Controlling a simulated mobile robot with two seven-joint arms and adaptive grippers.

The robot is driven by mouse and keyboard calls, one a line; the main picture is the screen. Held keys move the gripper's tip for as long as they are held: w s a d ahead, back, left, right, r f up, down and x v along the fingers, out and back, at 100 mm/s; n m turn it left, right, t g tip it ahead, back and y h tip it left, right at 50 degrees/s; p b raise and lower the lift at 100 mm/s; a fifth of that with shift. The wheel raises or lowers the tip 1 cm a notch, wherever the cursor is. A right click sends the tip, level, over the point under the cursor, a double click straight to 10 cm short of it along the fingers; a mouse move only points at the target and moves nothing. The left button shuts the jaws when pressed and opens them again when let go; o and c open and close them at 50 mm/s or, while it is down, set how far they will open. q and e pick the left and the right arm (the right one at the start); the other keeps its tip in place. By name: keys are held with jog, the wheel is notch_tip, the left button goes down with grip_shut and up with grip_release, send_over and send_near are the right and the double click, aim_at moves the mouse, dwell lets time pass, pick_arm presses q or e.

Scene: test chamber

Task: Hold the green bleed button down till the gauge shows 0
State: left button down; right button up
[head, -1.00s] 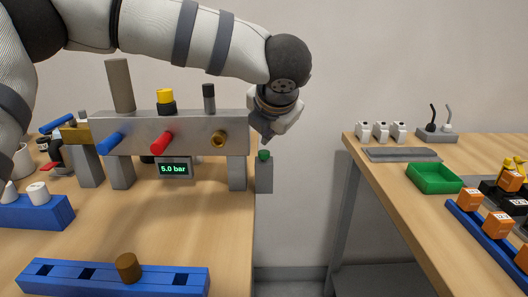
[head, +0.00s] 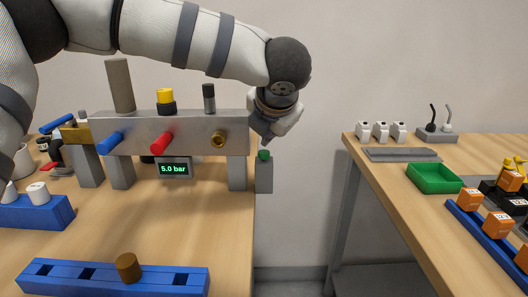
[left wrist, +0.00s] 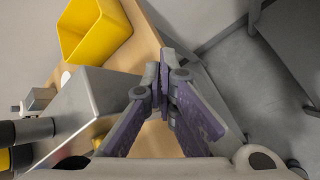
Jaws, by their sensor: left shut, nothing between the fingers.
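The green bleed button (head: 264,155) sits on top of a small grey post (head: 264,176) at the right end of the metal manifold (head: 190,132). The gauge (head: 174,170) under the manifold reads 5.0 bar. My left gripper (head: 266,141) points down just above the button, its tips close to it; I cannot tell if they touch. In the left wrist view its fingers (left wrist: 164,68) are shut with nothing between them, and the button is hidden there. My right gripper is not in view.
The manifold carries a blue lever (head: 109,143), a red lever (head: 161,143) and a brass fitting (head: 219,139). A blue rack (head: 110,280) lies in front. A gap separates this table from the right table, which holds a green tray (head: 434,178). A yellow bin (left wrist: 92,30) shows in the left wrist view.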

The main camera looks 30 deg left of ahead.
aim_at(268, 152)
pick_arm(q)
jog(key=shift+f, duration=0.1)
dwell(0.4)
jog(key=shift+f, duration=0.35)
jog(key=shift+f, duration=0.65)
dwell(1.8)
dwell(1.5)
jog(key=shift+r, duration=1.05)
jog(key=shift+r, duration=2.55)
jog(key=shift+f, duration=0.1)
